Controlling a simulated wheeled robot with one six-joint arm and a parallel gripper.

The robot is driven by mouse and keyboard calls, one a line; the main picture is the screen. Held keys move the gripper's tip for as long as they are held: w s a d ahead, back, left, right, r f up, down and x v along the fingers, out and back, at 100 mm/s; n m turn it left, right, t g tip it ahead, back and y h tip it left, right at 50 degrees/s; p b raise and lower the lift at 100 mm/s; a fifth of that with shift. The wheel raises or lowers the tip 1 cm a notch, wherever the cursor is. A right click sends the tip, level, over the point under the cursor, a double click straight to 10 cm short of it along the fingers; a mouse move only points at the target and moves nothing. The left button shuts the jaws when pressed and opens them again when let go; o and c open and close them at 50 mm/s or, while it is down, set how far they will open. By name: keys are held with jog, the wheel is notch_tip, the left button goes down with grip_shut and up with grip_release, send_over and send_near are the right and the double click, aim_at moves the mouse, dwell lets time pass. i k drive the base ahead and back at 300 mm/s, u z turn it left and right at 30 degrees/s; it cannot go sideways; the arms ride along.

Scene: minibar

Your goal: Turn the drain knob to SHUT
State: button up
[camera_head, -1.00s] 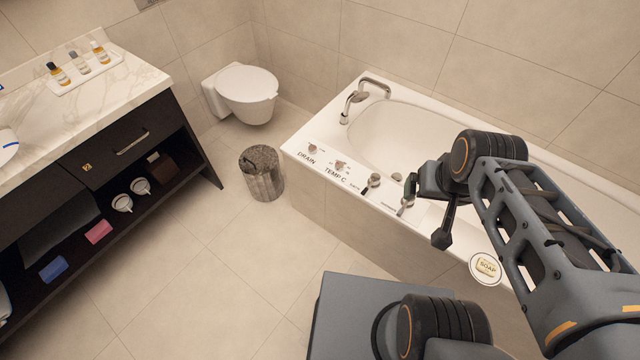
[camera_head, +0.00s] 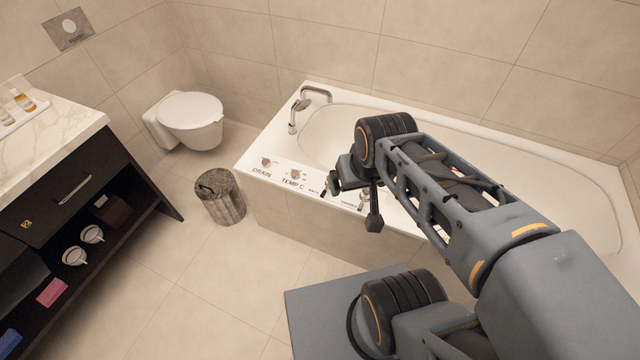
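The drain knob (camera_head: 266,162) is a small metal knob on the white tub rim, above the printed word DRAIN. Its pointer direction is too small to read. The similar TEMP C knob (camera_head: 297,174) is to its right. My gripper (camera_head: 353,203) is over the front rim of the tub, to the right of both knobs and apart from the drain knob. Its two dark fingers look spread, with nothing seen between them. The wrist hides part of the rim and the tub.
A bin (camera_head: 221,197), a toilet (camera_head: 188,118) and a dark vanity (camera_head: 75,190) are to the left. Floor between is clear.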

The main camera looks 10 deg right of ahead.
aim_at(266, 163)
jog(key=k, duration=0.6)
jog(key=u, duration=0.85)
jog(key=i, duration=1.65)
jog(key=z, duration=0.85)
